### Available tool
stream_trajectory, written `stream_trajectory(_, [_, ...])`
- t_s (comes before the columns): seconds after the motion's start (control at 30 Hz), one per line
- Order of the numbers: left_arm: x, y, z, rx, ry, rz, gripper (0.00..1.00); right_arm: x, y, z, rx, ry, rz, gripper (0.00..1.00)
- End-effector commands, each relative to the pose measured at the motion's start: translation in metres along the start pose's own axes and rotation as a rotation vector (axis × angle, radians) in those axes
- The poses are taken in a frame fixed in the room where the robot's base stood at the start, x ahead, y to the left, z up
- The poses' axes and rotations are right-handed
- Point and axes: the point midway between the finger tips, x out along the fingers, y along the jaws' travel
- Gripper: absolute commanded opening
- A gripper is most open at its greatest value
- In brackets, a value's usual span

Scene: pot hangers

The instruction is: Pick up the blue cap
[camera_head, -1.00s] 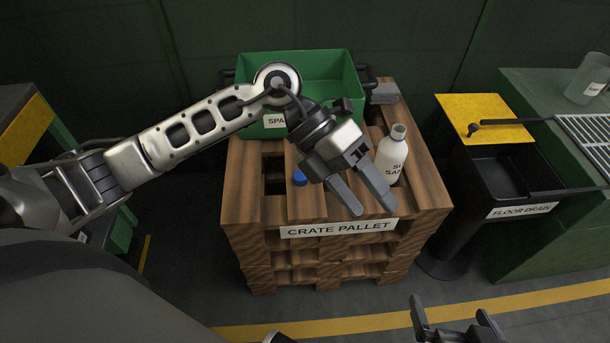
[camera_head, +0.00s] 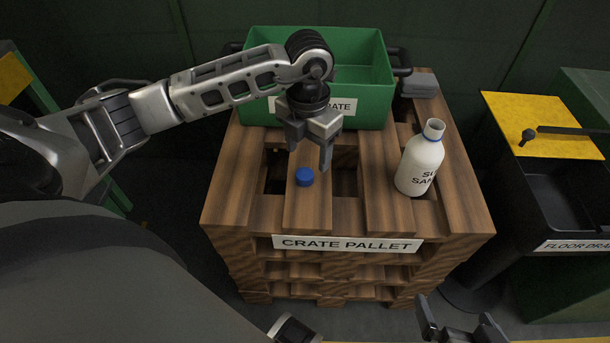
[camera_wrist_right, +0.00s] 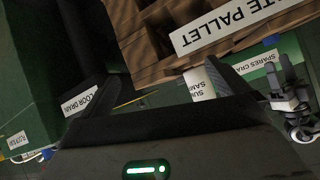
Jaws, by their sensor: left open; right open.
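The blue cap (camera_head: 304,177) is small and round and lies on a wooden slat near the front of the crate pallet (camera_head: 228,200). My left gripper (camera_head: 308,158) points down just above and behind the cap in the head view, open. One finger is left of the cap and the other right of it; I cannot tell the exact height. A white sample bottle (camera_head: 420,165) stands upright and uncapped on the pallet's right side. My right gripper (camera_head: 456,316) is open and empty in front of the pallet, low in the head view.
A green spares crate (camera_head: 368,108) stands at the back of the pallet, close behind my left gripper. Grey flat pieces (camera_head: 420,84) lie right of it. Gaps separate the slats. A black floor drain bin with a yellow lid (camera_head: 535,125) stands to the right.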

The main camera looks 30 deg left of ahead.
Motion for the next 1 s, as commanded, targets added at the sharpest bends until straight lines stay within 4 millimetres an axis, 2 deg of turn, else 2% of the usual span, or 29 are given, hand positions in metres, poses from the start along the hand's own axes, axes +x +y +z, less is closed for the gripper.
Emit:
stream_trajectory(0.27, [0.018,0.001,-0.002,0.001,0.001,-0.001,0.62,0.001,0.0,-0.001,-0.001,0.02,-0.002,1.0])
stream_trajectory(0.53, [0.057,0.003,-0.007,0.0,0.002,-0.002,0.62,0.001,-0.005,-0.01,-0.007,0.08,-0.018,1.0])
stream_trajectory(0.77, [0.059,0.003,-0.006,0.001,-0.001,-0.002,0.62,-0.004,-0.008,-0.01,-0.014,0.083,-0.025,1.0])
stream_trajectory(0.8, [0.059,0.003,-0.006,0.001,-0.001,-0.002,0.6,-0.004,-0.008,-0.009,-0.013,0.082,-0.025,1.0])
stream_trajectory(0.97, [0.059,0.003,-0.006,0.001,0.0,-0.002,0.15,-0.004,-0.007,-0.008,-0.013,0.079,-0.024,1.0])
stream_trajectory(1.0, [0.059,0.003,-0.006,0.001,0.0,-0.001,0.15,-0.004,-0.007,-0.008,-0.013,0.078,-0.023,1.0])
